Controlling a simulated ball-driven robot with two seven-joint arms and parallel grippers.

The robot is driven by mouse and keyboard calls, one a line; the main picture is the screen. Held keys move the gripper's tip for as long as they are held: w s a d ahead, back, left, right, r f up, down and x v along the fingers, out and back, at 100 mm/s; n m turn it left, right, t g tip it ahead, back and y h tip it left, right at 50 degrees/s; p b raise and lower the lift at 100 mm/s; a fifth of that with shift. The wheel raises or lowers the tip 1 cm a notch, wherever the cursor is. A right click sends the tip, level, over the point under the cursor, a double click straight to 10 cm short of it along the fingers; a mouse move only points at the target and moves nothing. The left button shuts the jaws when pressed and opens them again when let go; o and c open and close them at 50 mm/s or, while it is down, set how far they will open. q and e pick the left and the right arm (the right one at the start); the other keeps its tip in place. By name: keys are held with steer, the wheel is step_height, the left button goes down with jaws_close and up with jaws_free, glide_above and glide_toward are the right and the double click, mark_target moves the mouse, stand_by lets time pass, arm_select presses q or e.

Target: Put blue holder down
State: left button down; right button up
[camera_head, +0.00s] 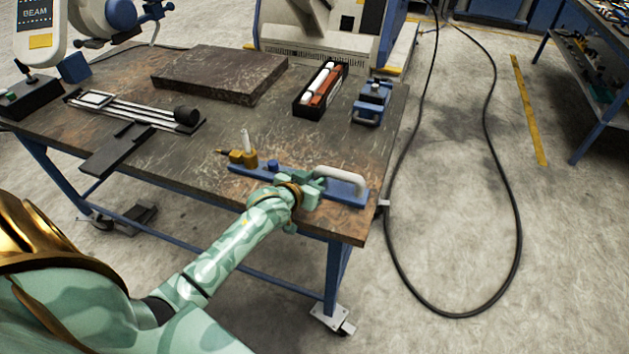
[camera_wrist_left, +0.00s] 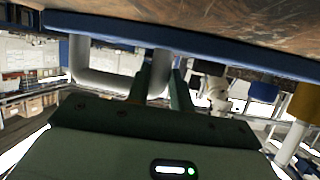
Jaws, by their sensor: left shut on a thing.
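The blue holder (camera_head: 345,198) is a long blue bar with a pale, rounded handle (camera_head: 340,176). It lies along the table's near right edge, level with the top or very close to it; I cannot tell whether it rests fully. My left gripper (camera_head: 302,190) comes in from the front and is shut on the holder at its handle. In the left wrist view the two dark fingers (camera_wrist_left: 165,90) close around one leg of the handle, below the blue bar (camera_wrist_left: 200,48). The fingers and arm hide part of the bar. My right gripper is not in view.
A brass block with a white post (camera_head: 243,152) stands at the bar's left end. The worn table (camera_head: 225,130) also bears a black tray (camera_head: 321,92) of tubes, a small blue device (camera_head: 371,102) and a dark slab (camera_head: 220,72). Bare top lies behind the holder.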

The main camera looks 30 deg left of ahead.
arm_select(q)
steer(key=shift+r, duration=0.1)
steer(key=c, duration=1.2)
jaws_free()
steer(key=shift+s, duration=0.1)
steer(key=shift+c, duration=0.2)
steer(key=shift+s+r+p, duration=0.2)
steer(key=shift+s+p, duration=0.1)
steer(key=shift+s, duration=0.05)
steer(key=p+v, duration=0.3)
steer(key=v, duration=0.8)
steer(key=shift+p, duration=0.3)
steer(key=shift+s+f, duration=0.1)
